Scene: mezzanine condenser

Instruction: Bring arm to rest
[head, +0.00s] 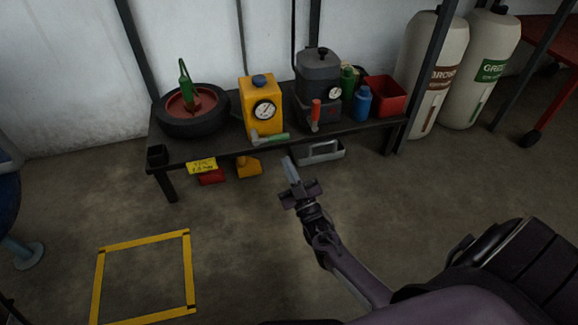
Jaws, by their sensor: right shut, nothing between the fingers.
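My right arm reaches in from the lower right of the head view. Its gripper (290,170) is shut with nothing between its fingers. The fingers point up and away, in front of the low dark bench (215,148), and overlap the picture of the grey metal tray or frame below the bench's front edge. I cannot tell the exact gap between fingertips and bench. My left gripper is not in view.
On the bench are a wheel (215,118), a yellow gauge unit (258,95), a grey gauge unit (318,75), bottles and a red bin (386,95). Two gas cylinders (480,70) stand at right. A yellow floor square (147,238) is empty; the floor around it is clear.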

